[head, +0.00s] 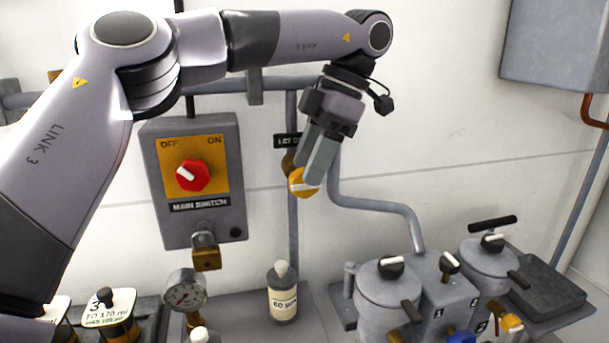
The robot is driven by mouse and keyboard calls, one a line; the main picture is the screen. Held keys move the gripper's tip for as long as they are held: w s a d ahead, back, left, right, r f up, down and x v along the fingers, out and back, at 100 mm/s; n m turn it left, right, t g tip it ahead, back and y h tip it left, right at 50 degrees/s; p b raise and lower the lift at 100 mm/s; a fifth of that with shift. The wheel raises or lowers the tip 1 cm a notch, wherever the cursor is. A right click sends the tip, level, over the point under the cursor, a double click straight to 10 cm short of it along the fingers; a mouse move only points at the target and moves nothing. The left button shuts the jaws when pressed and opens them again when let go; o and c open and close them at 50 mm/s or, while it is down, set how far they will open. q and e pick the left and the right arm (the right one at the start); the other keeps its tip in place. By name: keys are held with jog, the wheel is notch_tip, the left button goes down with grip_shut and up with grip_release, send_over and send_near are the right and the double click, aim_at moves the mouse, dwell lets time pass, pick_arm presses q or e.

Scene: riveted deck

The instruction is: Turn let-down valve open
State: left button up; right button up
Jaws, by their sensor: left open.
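The let-down valve has a yellow knob (297,184) on the vertical grey pipe at mid picture. A dark label (285,141) above it is partly covered by my gripper, so only the start of its lettering shows. My left gripper (314,175) comes down from above with its fingers at the knob, covering its upper right part. The gripper is open. I cannot tell whether the fingers touch the knob or are only in front of it. My right gripper is not in view.
A main switch box (151,166) with a red knob (194,175) and padlock (206,257) hangs to the left. Below stand a gauge (185,290), a labelled bottle (283,303) and grey canisters (387,289) with a bent pipe (375,205).

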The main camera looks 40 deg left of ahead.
pick_arm(q)
jog(key=shift+x, duration=1.5)
jog(key=c, duration=1)
